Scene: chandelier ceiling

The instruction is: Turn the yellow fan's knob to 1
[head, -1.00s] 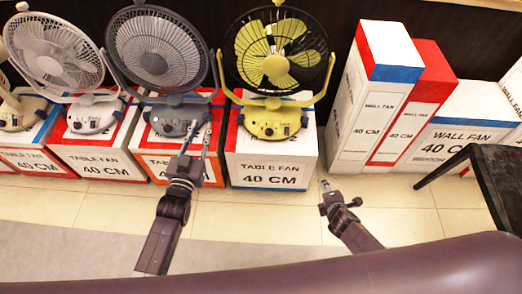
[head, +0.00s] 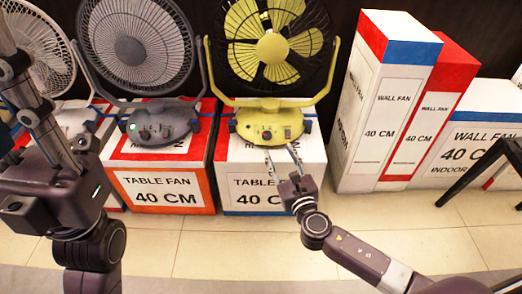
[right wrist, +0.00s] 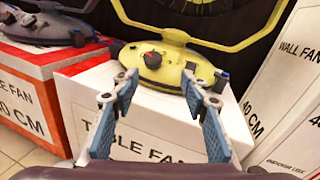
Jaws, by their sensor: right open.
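The yellow fan (head: 270,45) stands on a white table-fan box, its base (head: 252,120) facing me. Dark controls (head: 288,133) show on the base front. In the right wrist view a dark round knob (right wrist: 153,60) with a red mark shows on the yellow base; its setting is too small to read. My right gripper (head: 280,152) is open and empty, just in front of and below the base. In the right wrist view its blue-padded fingers (right wrist: 160,78) flank the view of the knob, apart from it. My left gripper (head: 35,110) is raised close to the camera; its jaw state is unclear.
A grey fan (head: 140,45) on a red and orange box (head: 160,190) stands left of the yellow fan. A white fan (head: 35,55) is farther left. Tall wall-fan boxes (head: 372,105) stand at right. The tiled floor in front is open.

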